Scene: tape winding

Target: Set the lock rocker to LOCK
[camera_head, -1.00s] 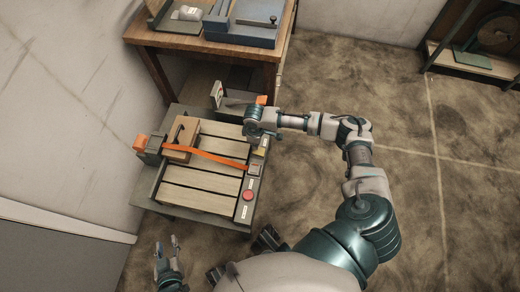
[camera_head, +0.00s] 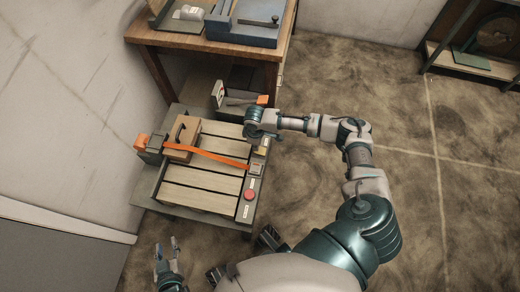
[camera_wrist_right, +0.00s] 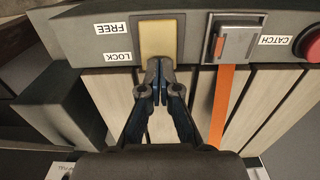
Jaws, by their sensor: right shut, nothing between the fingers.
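The lock rocker (camera_wrist_right: 158,38) is a plain yellow-brass plate on the dark control rail, beside the labels FREE (camera_wrist_right: 113,28) and LOCK (camera_wrist_right: 118,57). Its tilt is hard to tell. My right gripper (camera_wrist_right: 158,68) is shut and empty, with its fingertips at the rocker's LOCK end; I cannot tell whether they touch. In the head view the rocker (camera_head: 262,151) shows just below my right gripper (camera_head: 254,136). My left gripper (camera_head: 167,244) is open and empty, in front of the bench's near left corner.
The metal catch (camera_wrist_right: 233,42) sits beside the rocker with an orange strap (camera_wrist_right: 221,105) running from it across the wooden slats. A red button (camera_head: 249,194) is further along the rail. A wooden block with a handle (camera_head: 182,138) stands across the slats.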

